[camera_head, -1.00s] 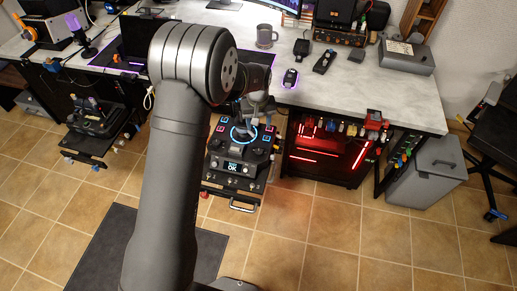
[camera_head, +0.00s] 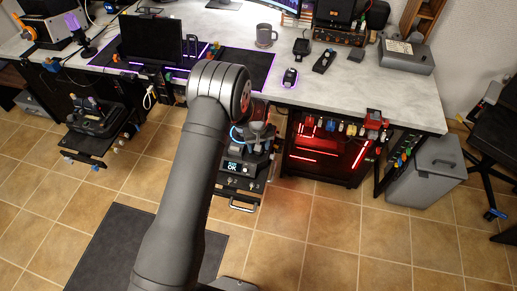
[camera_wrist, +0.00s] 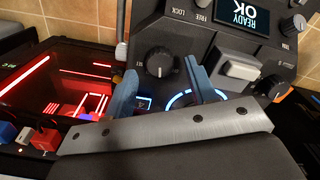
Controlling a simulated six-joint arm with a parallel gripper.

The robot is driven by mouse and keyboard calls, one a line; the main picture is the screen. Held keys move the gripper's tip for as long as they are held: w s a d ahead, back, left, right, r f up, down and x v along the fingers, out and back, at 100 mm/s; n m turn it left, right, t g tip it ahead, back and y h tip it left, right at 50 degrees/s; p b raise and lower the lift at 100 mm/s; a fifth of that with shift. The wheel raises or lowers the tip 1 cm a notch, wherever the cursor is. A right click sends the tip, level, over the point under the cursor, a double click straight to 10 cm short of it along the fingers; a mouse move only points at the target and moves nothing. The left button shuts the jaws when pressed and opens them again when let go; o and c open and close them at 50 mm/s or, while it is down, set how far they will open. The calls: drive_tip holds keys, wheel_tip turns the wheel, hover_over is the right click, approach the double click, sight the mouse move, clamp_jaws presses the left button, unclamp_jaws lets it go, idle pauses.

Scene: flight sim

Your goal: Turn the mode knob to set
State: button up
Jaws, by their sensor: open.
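The control panel (camera_head: 240,180) stands below the desk edge, partly hidden by my arm in the head view. In the wrist view the panel (camera_wrist: 225,45) appears upside down, with a lit screen (camera_wrist: 245,14) reading "READY OK". A round dark knob (camera_wrist: 159,62) with a pale pointer line lies between and just beyond my fingertips. Other knobs show at right: one with an orange mark (camera_wrist: 274,87) and one near the edge (camera_wrist: 294,24). My gripper (camera_wrist: 160,67) is open, blue fingers either side of the first knob; contact is unclear.
A red-lit computer case (camera_head: 325,150) stands right of the panel. The desk (camera_head: 350,95) overhangs behind.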

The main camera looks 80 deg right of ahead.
drive_tip(key=shift+f, duration=1)
drive_tip(key=c, duration=1)
